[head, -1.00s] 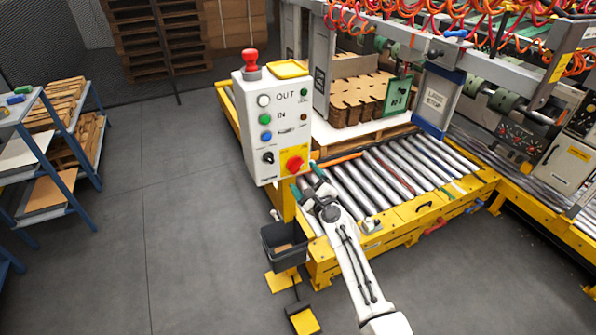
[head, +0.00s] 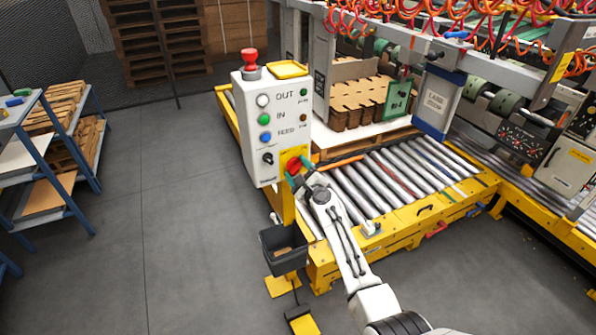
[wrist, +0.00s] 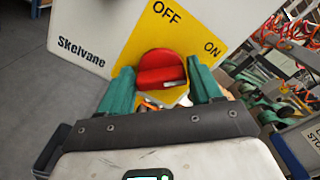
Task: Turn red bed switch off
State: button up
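The red switch (head: 293,164) is a round red knob on a yellow plate at the lower right of the white control box (head: 259,150). In the wrist view the red knob (wrist: 161,70) shows a roughly level ridge. "OFF" is printed above it and "ON" to its upper right. My gripper (head: 296,177) is at the knob. In the wrist view its two green fingers (wrist: 163,92) stand on either side of the knob, with small gaps, so it looks open. The fingertips partly hide the knob in the head view, and I cannot tell whether they touch it.
The box also carries a red mushroom button (head: 249,60) on top and several coloured buttons. A dark bin (head: 284,248) hangs below it. The roller conveyor (head: 385,185) is close on the right. Grey floor is free to the left, before a blue shelf (head: 60,165).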

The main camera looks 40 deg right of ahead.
jog(key=c, duration=0.6)
jog(key=n, duration=0.1)
jog(key=n+b, duration=0.1)
jog(key=n, duration=0.1)
jog(key=n+b, duration=0.1)
jog(key=shift+a+f+n, duration=0.1)
jog(key=shift+f+n, duration=0.2)
jog(key=shift+n, duration=0.1)
jog(key=n+b, duration=0.2)
jog(key=n, duration=0.2)
jog(key=shift+f+n+b, duration=0.15)
jog(key=shift+n+b, duration=0.15)
jog(key=shift+b, duration=0.05)
jog(key=n+b, duration=0.3)
jog(key=n, duration=0.2)
jog(key=shift+f, duration=0.15)
jog(key=shift+n+b, duration=1.2)
jog(key=shift+n, duration=0.6)
